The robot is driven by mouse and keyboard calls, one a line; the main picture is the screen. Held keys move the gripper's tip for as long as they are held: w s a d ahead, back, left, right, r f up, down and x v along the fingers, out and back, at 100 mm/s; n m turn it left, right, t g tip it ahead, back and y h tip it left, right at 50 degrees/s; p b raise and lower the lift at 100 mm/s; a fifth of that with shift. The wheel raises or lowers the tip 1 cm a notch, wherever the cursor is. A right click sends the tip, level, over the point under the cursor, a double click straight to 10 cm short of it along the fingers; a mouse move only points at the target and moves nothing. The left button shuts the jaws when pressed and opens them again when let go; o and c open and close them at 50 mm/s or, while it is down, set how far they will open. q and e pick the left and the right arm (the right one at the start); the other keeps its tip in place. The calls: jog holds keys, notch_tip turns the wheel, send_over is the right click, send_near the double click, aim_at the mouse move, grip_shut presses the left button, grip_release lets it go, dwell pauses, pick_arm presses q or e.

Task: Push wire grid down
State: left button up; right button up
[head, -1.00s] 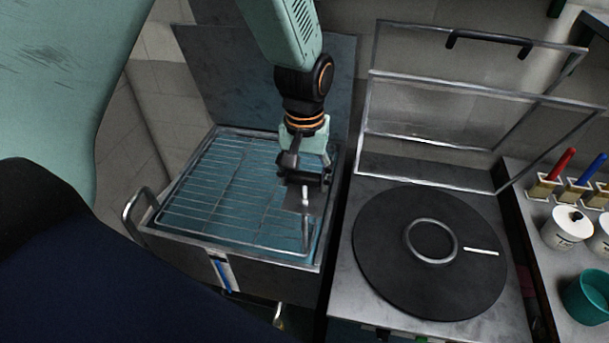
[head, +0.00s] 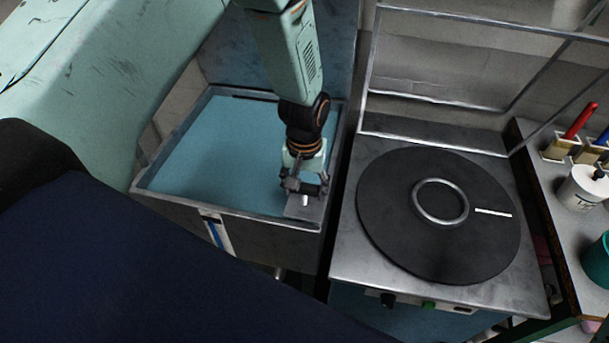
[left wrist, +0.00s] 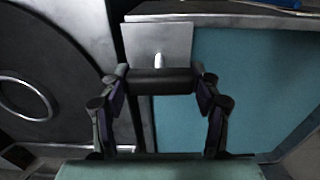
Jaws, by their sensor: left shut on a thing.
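My left gripper (head: 305,193) is shut at the front right corner of the metal tank (head: 143,188). The tank holds a flat, opaque blue surface (head: 215,150). The wire grid's bars do not show; they are hidden below this surface. My right gripper is not in view.
To the right stands a metal press with a round black plate (head: 390,215) and a metal ring (head: 440,220) on it. Its open frame (head: 430,100) stands behind. A side counter at far right holds a white jar (head: 580,190) and a teal cup (head: 597,262).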

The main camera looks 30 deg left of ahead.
aim_at(304, 197)
pick_arm(q)
notch_tip(304, 197, down, 3)
jog(key=shift+f+b, duration=0.1)
jog(key=shift+b, duration=0.4)
jog(key=shift+s, duration=0.15)
jog(key=shift+f, duration=0.1)
jog(key=o, duration=1.7)
jog(key=shift+w, duration=0.25)
jog(key=shift+s, duration=0.1)
jog(key=shift+r, duration=0.2)
